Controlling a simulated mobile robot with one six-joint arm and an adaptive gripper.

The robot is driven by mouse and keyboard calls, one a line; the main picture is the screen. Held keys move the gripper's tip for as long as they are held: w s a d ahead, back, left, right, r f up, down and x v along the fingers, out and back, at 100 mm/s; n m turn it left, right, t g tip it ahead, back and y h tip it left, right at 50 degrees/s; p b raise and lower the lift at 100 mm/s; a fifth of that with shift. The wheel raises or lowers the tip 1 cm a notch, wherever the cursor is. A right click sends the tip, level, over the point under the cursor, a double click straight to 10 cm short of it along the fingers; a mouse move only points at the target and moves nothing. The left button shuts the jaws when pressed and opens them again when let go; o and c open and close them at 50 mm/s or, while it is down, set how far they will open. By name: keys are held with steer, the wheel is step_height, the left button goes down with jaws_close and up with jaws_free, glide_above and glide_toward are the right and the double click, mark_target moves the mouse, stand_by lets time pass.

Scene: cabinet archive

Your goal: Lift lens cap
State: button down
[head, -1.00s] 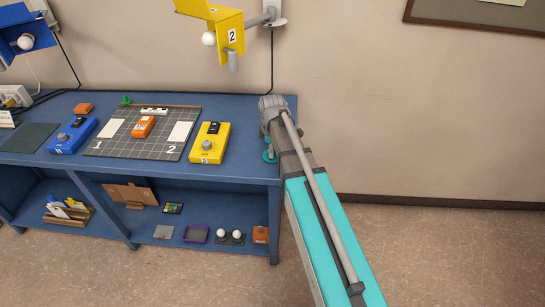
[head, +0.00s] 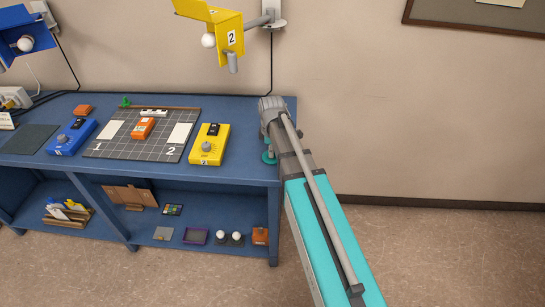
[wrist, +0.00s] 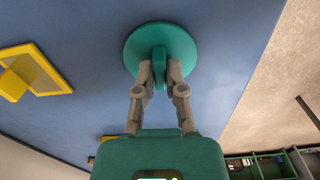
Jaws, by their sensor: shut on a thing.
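The lens cap is a round teal disc (wrist: 181,52) with a raised tab across its middle, in the upper middle of the wrist view. My gripper (wrist: 160,72) is shut on this tab, one finger on each side. In the head view the teal disc (head: 269,158) shows at the right end of the blue bench, partly hidden by my arm. My fingers are hidden there. I cannot tell whether the cap touches the benchtop or is slightly above it.
The blue bench (head: 50,165) ends just right of the cap. A yellow control box (head: 209,145) and a grey gridded board (head: 110,148) lie to the left. A yellow lamp (head: 228,38) hangs above. A lower shelf holds several small items. Open floor lies to the right.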

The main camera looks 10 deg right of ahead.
steer(key=shift+r, duration=0.15)
stand_by(0.4)
steer(key=shift+r+p, duration=2.35)
steer(key=shift+p, duration=0.2)
